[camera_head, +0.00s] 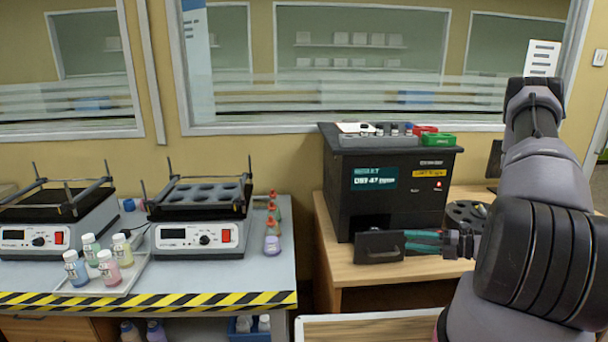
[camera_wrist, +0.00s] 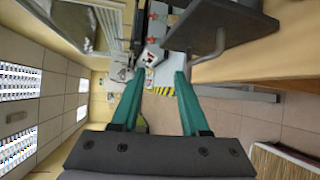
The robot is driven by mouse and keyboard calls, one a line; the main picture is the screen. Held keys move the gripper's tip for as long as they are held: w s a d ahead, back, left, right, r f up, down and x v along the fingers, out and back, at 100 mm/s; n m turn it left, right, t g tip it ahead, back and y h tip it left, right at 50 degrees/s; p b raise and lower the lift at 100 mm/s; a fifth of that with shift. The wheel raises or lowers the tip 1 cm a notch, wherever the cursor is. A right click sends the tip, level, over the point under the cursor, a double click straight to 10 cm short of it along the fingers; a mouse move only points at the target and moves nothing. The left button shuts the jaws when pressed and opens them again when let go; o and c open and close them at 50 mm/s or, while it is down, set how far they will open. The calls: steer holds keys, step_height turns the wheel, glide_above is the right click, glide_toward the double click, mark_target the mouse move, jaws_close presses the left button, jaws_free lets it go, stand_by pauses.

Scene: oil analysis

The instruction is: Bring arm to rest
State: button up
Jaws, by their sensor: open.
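My gripper (camera_head: 407,240) has teal fingers and is in front of the black analyzer (camera_head: 385,190), pointing left. In the wrist view my gripper (camera_wrist: 158,76) is open, with nothing held between the fingers. A dark panel (camera_head: 380,247) with a handle stands out low at the analyzer's front, just left of the fingertips in the head view. In the wrist view the panel (camera_wrist: 235,22) and its metal handle (camera_wrist: 218,45) lie to the right of the fingers, and the handle is outside them. My arm reaches in from the right of the head view.
A wooden table (camera_head: 345,268) bears the analyzer and a dark round rack (camera_head: 466,214) at its right. A tray of vials and a green box (camera_head: 433,139) sit on top. The left bench (camera_head: 190,278) holds two heater units, a bottle tray (camera_head: 105,283) and several bottles.

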steer(key=s+a+r+n+g+h, duration=0.25)
steer(key=a+r+n+g, duration=0.2)
steer(key=r+n, duration=0.7)
steer(key=s+a+r+n+g+h, duration=0.1)
steer(key=s+a+r+n+g, duration=0.25)
steer(key=a+r+n, duration=0.75)
steer(key=s+d+r+n+t+h, duration=0.2)
steer(key=s+r+n, duration=0.4)
steer(key=r, duration=0.4)
steer(key=s+d+r+n+t+h, duration=0.2)
steer(key=s+r+n+t+h, duration=0.2)
steer(key=r, duration=0.6)
steer(key=s+n+h, duration=0.2)
steer(key=s+n, duration=0.1)
steer(key=n, duration=0.1)
steer(key=shift+s+d+t, duration=0.15)
steer(key=shift+d+t, duration=0.1)
steer(key=shift+t, duration=0.15)
